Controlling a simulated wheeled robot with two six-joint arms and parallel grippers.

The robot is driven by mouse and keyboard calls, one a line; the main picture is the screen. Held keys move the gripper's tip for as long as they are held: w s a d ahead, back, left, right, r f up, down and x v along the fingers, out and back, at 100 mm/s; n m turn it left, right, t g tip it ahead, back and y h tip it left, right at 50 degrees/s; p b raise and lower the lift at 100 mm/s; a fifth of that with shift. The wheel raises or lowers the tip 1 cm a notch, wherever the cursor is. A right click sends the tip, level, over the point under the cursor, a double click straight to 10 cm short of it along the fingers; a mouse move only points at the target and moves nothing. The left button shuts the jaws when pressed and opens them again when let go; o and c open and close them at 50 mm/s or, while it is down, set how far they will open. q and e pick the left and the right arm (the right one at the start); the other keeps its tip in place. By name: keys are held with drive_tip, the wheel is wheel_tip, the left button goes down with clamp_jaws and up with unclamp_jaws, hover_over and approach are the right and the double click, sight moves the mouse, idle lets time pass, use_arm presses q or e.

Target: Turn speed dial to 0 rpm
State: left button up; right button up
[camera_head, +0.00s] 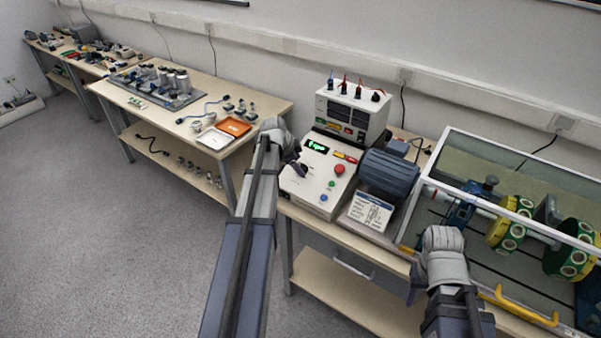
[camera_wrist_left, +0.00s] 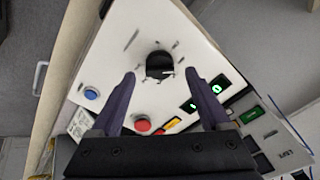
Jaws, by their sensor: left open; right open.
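The speed dial (camera_wrist_left: 159,65) is a black round knob on the white sloped panel of the control box (camera_head: 322,196). In the left wrist view my left gripper (camera_wrist_left: 160,76) is open, its two dark fingertips on either side of the dial's near side, with a gap to it. In the head view my left gripper (camera_head: 299,168) is over the panel's left part, and the dial is not clearly visible there. A green-lit display (camera_head: 317,146) is on the panel; its digits are too small to read surely. My right gripper (camera_head: 414,286) is partly hidden by its wrist.
The panel has a red button (camera_head: 339,170) and a blue button (camera_head: 324,198). A motor (camera_head: 389,173) and a label card (camera_head: 370,211) are to the right. A glazed enclosure (camera_head: 452,140) holds a shaft with yellow-green discs. An orange tray (camera_head: 234,126) lies on the left bench.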

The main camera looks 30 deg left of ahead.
use_arm(q)
drive_tip(key=b+x, duration=0.1)
drive_tip(key=x, duration=0.1)
drive_tip(key=shift+w+f, duration=0.15)
drive_tip(key=shift+f, duration=0.1)
use_arm(e)
wheel_tip(320, 180, down, 2)
drive_tip(key=shift+f, duration=0.15)
use_arm(q)
clamp_jaws()
